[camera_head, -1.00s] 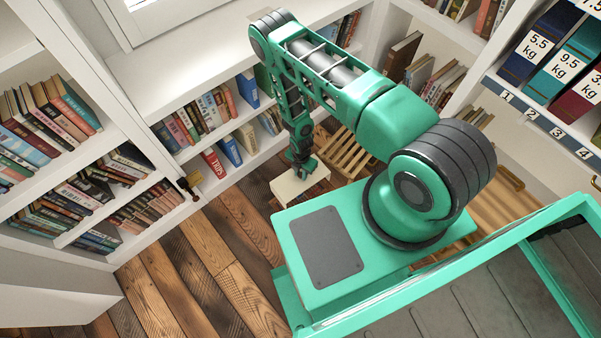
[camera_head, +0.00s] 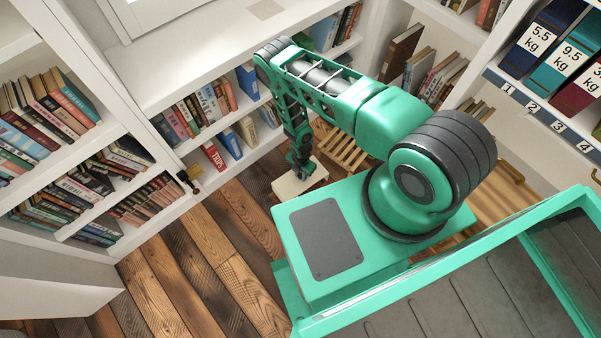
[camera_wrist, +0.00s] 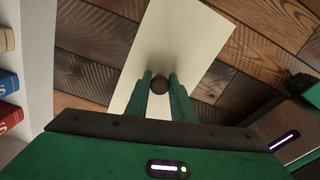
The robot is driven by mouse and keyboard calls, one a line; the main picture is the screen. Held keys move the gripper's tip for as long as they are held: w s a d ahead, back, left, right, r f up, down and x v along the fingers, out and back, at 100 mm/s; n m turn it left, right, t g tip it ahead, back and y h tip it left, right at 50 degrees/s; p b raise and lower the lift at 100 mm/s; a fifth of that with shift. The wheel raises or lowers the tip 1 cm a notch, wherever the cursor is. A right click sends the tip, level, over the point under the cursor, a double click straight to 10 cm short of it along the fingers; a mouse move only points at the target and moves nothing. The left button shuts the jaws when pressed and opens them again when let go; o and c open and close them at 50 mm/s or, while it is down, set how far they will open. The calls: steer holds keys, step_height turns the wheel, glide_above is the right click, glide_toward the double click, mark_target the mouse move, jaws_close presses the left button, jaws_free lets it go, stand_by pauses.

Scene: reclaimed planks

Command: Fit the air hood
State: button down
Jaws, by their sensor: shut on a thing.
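A flat cream piece (camera_head: 290,187) with a dark round knob is under my gripper (camera_head: 303,171) near the floor by the bookcase; it may be the air hood. In the wrist view the cream piece (camera_wrist: 180,40) is a long pale panel lying at a slant across the picture. My gripper's green fingers (camera_wrist: 159,88) are shut on the dark knob (camera_wrist: 159,84), one on each side. The panel's near end is hidden behind my gripper. I cannot tell whether the panel touches the floor.
A white bookcase (camera_head: 220,175) with several books stands behind the cream piece. A slatted wooden piece (camera_head: 342,148) is just right of it. Labelled binders (camera_head: 540,40) stand on a numbered shelf at the upper right. Plank floor (camera_head: 190,270) is clear at the lower left.

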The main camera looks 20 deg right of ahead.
steer(key=shift+f, duration=1.95)
steer(key=c, duration=1.4)
jaws_free()
steer(key=shift+c, duration=0.2)
step_height(320, 180, up, 11)
steer(key=shift+f, duration=0.15)
steer(key=shift+w, duration=0.1)
